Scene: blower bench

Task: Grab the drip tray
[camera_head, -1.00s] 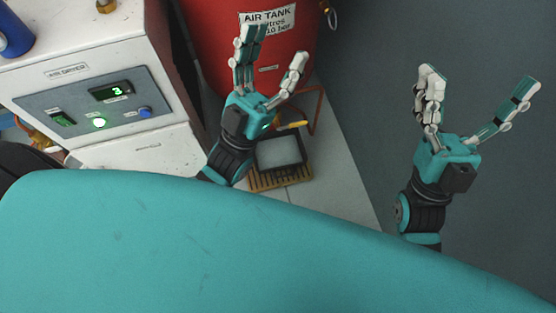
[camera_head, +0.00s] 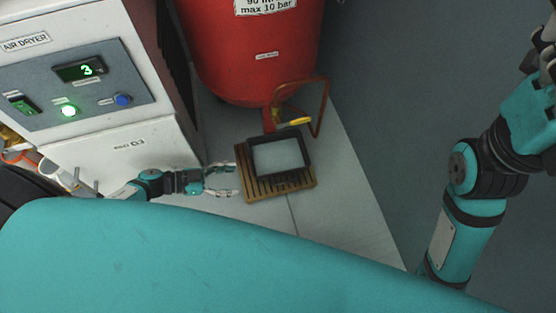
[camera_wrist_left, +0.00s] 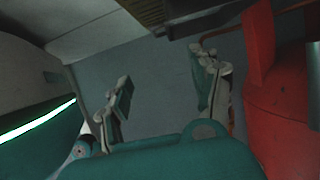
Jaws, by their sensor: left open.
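The drip tray (camera_head: 278,156) is a black-rimmed rectangular tray with a pale grey inside. It rests on a slatted wooden board (camera_head: 252,190) on the floor, below the red tank. My left gripper (camera_head: 236,180) is low, just left of the board, with its fingers apart, pointing right toward it. It is empty and does not hold the tray. In the left wrist view its spread fingers (camera_wrist_left: 163,88) show, with the slatted board (camera_wrist_left: 138,11) at the top edge. My right gripper (camera_head: 535,100) is cut off at the right edge, its fingers mostly out of frame.
The red air tank (camera_head: 250,60) stands behind the tray, with a yellow-handled valve (camera_head: 294,122) and a bent pipe (camera_head: 322,105) close above it. The white air dryer cabinet (camera_head: 140,150) stands at the left. Floor (camera_head: 340,205) right of the board is clear.

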